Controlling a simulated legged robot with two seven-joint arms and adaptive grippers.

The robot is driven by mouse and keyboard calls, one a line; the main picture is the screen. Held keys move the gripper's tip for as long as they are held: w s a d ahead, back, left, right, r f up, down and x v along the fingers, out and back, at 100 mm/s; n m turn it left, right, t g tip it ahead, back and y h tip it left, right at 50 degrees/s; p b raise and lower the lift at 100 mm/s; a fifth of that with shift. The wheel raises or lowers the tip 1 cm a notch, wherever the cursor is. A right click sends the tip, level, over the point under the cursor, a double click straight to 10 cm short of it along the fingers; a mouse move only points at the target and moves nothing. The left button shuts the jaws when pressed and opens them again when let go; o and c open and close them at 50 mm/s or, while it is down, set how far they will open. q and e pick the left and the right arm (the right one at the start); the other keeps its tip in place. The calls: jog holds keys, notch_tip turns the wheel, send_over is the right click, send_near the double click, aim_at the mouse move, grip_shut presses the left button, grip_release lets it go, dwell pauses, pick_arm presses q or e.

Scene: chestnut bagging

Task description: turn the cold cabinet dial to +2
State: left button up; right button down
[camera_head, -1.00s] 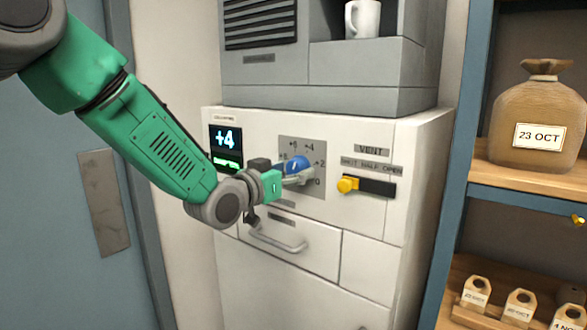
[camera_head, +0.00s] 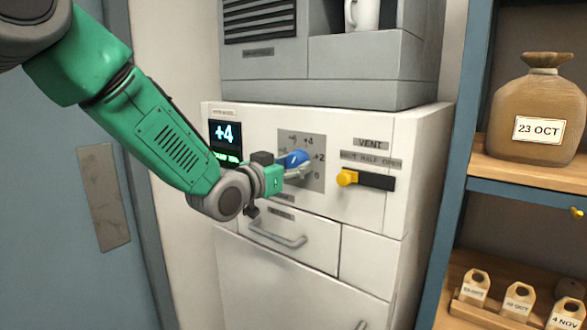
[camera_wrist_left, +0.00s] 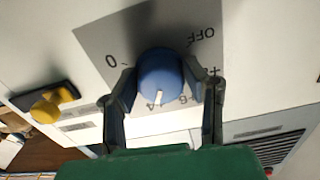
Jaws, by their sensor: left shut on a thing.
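The cold cabinet dial is a round blue knob (camera_head: 298,158) on a grey scale plate (camera_head: 316,180) on the white cabinet front. It also shows in the left wrist view (camera_wrist_left: 160,78), with its white pointer mark near the 4. The display (camera_head: 225,134) left of the dial reads +4. My left gripper (camera_head: 299,172) is shut on the dial. In the left wrist view its two fingers (camera_wrist_left: 160,84) sit on opposite sides of the knob. Part of the scale is hidden by the fingers. My right gripper is not in view.
A yellow vent knob (camera_head: 347,178) on a dark slot sits right of the dial. A drawer handle (camera_head: 278,235) juts out below. A grey machine holding a white cup (camera_head: 362,14) stands above. Shelves with a sack (camera_head: 538,95) and tags stand at right.

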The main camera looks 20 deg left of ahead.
pick_arm(q)
jog(key=m+b, duration=0.3)
jog(key=m, duration=0.2)
jog(key=shift+a+m+b, duration=0.1)
jog(key=shift+m+b, duration=1.25)
jog(key=shift+m, duration=0.45)
jog(key=o, duration=1.1)
jog(key=shift+w, duration=0.1)
jog(key=shift+o, duration=0.2)
jog(key=shift+s, duration=0.2)
jog(key=v, duration=1.1)
jog(key=shift+s+a, duration=0.15)
jog(key=shift+s, duration=0.1)
